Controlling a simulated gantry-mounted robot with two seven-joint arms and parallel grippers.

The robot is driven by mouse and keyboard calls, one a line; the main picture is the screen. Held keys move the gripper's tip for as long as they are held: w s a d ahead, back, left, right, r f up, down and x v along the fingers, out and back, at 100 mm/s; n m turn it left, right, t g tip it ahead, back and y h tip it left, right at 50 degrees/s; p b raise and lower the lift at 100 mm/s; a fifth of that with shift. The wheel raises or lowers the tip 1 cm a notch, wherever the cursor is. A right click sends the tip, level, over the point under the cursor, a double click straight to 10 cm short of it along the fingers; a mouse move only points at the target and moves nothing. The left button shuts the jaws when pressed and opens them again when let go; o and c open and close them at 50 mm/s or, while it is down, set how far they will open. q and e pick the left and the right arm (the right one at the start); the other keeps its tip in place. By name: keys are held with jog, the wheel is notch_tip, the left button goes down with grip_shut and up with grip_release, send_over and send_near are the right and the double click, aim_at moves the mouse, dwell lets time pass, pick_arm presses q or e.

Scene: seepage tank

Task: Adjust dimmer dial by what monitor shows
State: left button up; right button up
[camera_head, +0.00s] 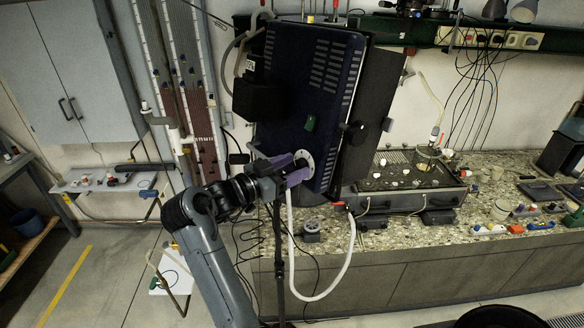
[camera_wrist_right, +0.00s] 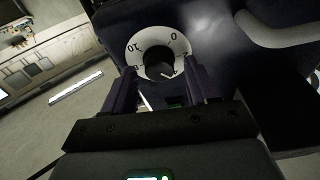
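The dimmer dial (camera_wrist_right: 158,62) is a black knob on a white round plate with dark numbers, among them 0 and 10. It sits on the side of a dark blue housing (camera_head: 295,105); the plate edge (camera_head: 307,158) also shows in the head view. My right gripper (camera_head: 294,169) has purple fingers right at the dial. In the right wrist view its fingers (camera_wrist_right: 159,74) stand apart on either side of the knob; I cannot tell whether they touch it. No monitor screen readout is legible. My left gripper is not in view.
A speckled counter (camera_head: 405,236) carries a tank unit (camera_head: 410,180) and several small items at right. A white hose (camera_head: 325,292) loops below the housing. A tall reddish panel (camera_head: 195,100) and a grey cabinet (camera_head: 80,60) stand at left. The floor at left is fairly open.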

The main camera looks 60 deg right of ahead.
jog(key=c, duration=0.9)
jog(key=shift+f+m+b, duration=0.15)
jog(key=shift+m+b, duration=0.25)
jog(key=shift+b, duration=0.2)
jog(key=shift+c, duration=0.2)
jog(key=m+g+y+b, duration=0.1)
jog(key=m+b, duration=0.6)
jog(key=b, duration=0.1)
jog(key=shift+f+b, duration=0.15)
jog(key=shift+b, duration=0.25)
jog(key=shift+m+g+y+b, duration=0.4)
jog(key=shift+m+b, duration=0.3)
jog(key=shift+m, duration=0.4)
jog(key=shift+r+m+b, duration=0.2)
jog(key=shift+m+b, duration=0.25)
jog(key=shift+m, duration=0.45)
jog(key=m+y, duration=0.1)
jog(key=m, duration=0.2)
jog(key=shift+b, duration=0.3)
jog(key=shift+m, duration=0.5)
